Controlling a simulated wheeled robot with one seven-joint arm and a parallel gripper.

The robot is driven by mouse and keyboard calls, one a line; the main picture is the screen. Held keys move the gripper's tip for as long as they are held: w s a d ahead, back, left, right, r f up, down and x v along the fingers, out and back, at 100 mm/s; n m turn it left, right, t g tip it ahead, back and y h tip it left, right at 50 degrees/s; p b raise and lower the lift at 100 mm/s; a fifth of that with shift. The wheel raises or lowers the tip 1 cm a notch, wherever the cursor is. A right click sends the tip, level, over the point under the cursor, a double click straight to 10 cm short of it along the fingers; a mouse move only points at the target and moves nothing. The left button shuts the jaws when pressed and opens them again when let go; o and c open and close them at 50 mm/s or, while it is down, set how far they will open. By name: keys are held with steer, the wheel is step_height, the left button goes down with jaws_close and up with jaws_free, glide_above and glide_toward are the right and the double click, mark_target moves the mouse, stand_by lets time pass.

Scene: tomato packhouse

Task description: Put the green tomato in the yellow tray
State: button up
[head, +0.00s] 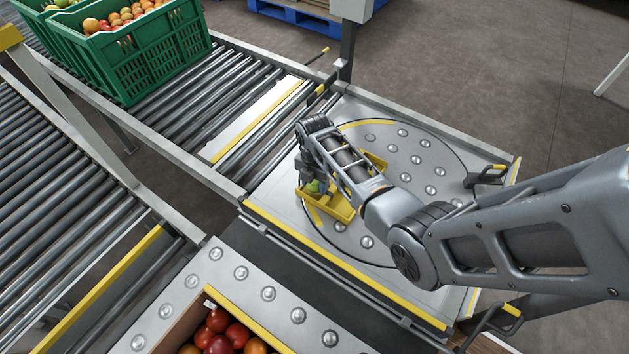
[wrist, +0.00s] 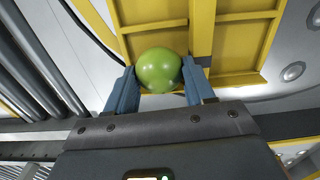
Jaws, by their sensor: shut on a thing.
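The green tomato (wrist: 158,70) is between the two blue fingers of my gripper (wrist: 160,88) in the wrist view, and the fingers are shut on it. The yellow tray (head: 338,209) lies on the round ball-transfer plate, partly hidden behind my arm. In the wrist view the tray (wrist: 232,45) has raised dividers, and the tomato overlaps its near edge. I cannot tell whether the tomato touches the tray.
Green crates (head: 165,65) of tomatoes stand on the roller conveyor (head: 215,95) at upper left. A box of red tomatoes (head: 222,335) is at the bottom. A metal handle (head: 485,176) is at the table's right. The ball plate (head: 425,170) right of the tray is clear.

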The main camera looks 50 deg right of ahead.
steer(key=shift+f+b, duration=0.4)
steer(key=shift+f, duration=0.2)
stand_by(0.3)
steer(key=o, duration=0.8)
steer(key=shift+c, duration=0.4)
steer(key=shift+c, duration=1.1)
step_height(320, 180, up, 7)
steer(key=p, duration=0.7)
steer(key=shift+r, duration=0.1)
